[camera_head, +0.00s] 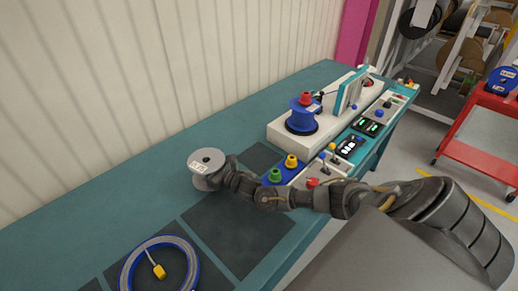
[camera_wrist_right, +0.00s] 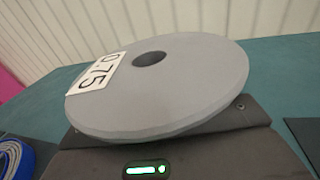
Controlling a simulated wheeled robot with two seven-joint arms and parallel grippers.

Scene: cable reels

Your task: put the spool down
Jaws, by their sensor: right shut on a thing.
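The grey spool (camera_head: 209,159) has a round flat flange and a white label. In the right wrist view the spool (camera_wrist_right: 180,85) fills the middle, with a dark centre hole and a label reading 0.75. My right gripper (camera_head: 222,179) is shut on the spool at its side. My left gripper is not in view.
A coiled blue-edged cable (camera_head: 195,262) lies on the near bench. A dark mat (camera_head: 238,230) is bare. A machine with a blue reel (camera_head: 301,116) and a control panel (camera_head: 349,147) stand to the right. A ribbed wall (camera_head: 100,80) runs behind.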

